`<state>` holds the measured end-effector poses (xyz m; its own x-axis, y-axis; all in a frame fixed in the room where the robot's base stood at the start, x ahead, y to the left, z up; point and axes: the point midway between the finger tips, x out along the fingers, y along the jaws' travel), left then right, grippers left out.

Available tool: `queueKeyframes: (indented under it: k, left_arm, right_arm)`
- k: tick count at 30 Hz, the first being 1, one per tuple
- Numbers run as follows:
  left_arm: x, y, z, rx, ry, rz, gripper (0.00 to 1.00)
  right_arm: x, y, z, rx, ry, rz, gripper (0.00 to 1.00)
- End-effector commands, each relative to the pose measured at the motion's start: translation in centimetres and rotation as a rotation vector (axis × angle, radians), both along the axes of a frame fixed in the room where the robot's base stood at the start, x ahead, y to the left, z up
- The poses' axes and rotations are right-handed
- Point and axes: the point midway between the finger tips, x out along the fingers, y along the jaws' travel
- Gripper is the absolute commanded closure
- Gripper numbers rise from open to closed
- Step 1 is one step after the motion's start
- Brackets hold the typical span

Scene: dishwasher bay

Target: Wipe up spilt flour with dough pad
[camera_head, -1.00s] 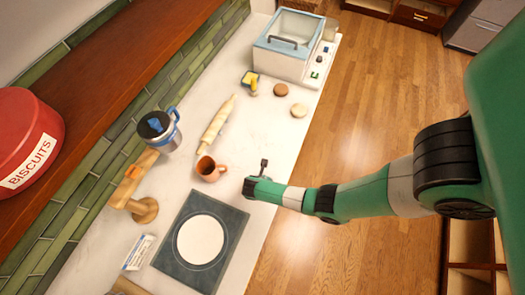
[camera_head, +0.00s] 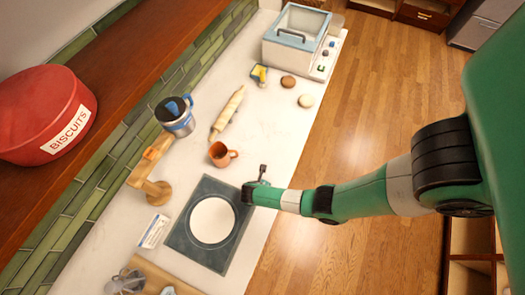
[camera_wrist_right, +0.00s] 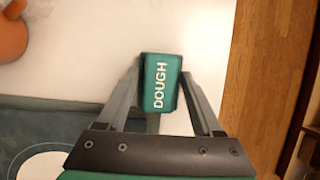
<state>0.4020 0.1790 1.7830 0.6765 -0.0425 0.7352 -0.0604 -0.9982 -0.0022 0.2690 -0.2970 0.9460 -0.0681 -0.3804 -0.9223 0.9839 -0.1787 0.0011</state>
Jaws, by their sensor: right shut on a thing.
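My right gripper (camera_head: 262,172) is over the counter's right side, near the upper right corner of a dark mat (camera_head: 176,238). In the right wrist view my right gripper (camera_wrist_right: 166,84) is shut on a green pad marked DOUGH (camera_wrist_right: 161,86). The pad is between the two fingers, above white counter. A white round disc (camera_head: 212,220) lies on the mat; I cannot tell whether it is flour. No separate flour spill stands out on the pale counter (camera_head: 275,130). My left gripper is not in view.
An orange mug (camera_head: 220,155) stands close left of the right gripper. A glass-lidded box (camera_head: 296,42) is at the far end.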

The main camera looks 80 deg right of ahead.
Motion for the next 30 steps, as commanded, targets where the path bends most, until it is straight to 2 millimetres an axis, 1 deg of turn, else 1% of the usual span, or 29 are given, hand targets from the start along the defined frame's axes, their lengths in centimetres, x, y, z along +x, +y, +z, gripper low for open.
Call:
queueKeyframes:
  k: [2, 6, 21, 25, 30]
  left_arm:
    - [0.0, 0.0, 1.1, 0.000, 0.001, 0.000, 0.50]
    - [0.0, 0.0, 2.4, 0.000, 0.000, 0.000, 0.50]
    - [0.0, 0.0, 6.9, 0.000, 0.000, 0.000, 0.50]
    - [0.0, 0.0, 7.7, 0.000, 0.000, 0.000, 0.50]
    - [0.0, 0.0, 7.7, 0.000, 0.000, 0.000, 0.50]
  right_arm:
    - [0.0, 0.1, 0.6, 0.003, 0.002, 0.001, 0.93]
    - [-0.1, 0.2, 3.4, 0.008, -0.002, 0.001, 0.93]
    - [-0.1, 0.2, 7.7, 0.004, 0.000, 0.003, 0.93]
    - [-0.1, 0.2, 8.4, 0.004, 0.000, 0.003, 0.93]
    - [-0.1, 0.2, 8.4, 0.004, 0.000, 0.003, 0.93]
